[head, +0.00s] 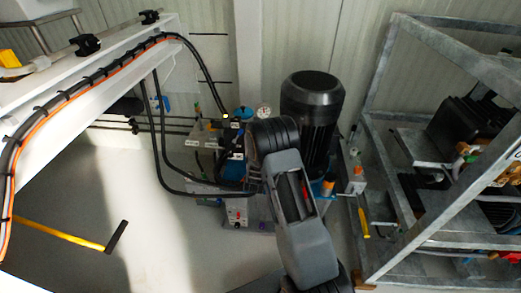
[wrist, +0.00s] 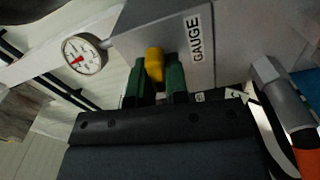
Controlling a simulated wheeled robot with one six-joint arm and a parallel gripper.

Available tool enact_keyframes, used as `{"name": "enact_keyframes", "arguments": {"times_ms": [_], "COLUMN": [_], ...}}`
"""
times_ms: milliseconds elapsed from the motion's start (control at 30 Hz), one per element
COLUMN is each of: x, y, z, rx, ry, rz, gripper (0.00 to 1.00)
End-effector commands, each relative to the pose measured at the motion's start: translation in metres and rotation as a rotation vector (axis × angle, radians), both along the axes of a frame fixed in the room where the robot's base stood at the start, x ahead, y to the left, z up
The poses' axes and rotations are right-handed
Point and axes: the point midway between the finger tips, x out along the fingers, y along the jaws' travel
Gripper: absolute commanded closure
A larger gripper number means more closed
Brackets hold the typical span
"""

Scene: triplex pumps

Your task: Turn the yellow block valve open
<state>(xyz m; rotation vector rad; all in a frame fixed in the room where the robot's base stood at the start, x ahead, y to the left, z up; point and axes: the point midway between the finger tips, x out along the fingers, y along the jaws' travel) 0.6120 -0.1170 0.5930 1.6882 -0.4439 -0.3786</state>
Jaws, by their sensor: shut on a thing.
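In the wrist view the yellow valve handle (wrist: 154,63) stands out from a grey block (wrist: 190,25) labelled GAUGE. My gripper (wrist: 156,84) has its two green fingers on either side of the handle, shut on it. The far end of the handle shows above the fingertips; its lower part and the stem are hidden. In the head view my arm covers the gripper and this handle. Only the pump unit around them shows, with a tall black motor (head: 312,100).
A round white gauge (wrist: 84,54) with a red mark is left of the block. A metal fitting (wrist: 280,90) and an orange part (wrist: 308,162) are close on the right. A galvanised frame (head: 378,150) stands right of the pump; black hoses (head: 160,150) hang left.

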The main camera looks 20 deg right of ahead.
Motion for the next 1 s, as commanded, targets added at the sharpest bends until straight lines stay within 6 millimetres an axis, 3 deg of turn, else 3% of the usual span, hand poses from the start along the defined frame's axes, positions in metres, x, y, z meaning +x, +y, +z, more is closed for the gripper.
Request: {"name": "enact_keyframes", "arguments": {"times_ms": [400, 933, 967, 1000], "x": [0.0006, 0.0007, 0.0007, 0.0007], "y": [0.0007, 0.0008, 0.0008, 0.0008], "z": [-0.0012, -0.0013, -0.0013, -0.0013], "rx": [-0.137, -0.155, -0.155, -0.155], "ry": [0.076, 0.086, 0.086, 0.086], "rz": [0.002, 0.002, 0.002, 0.002], "gripper": [1.0, 1.0, 0.84, 0.8]}}
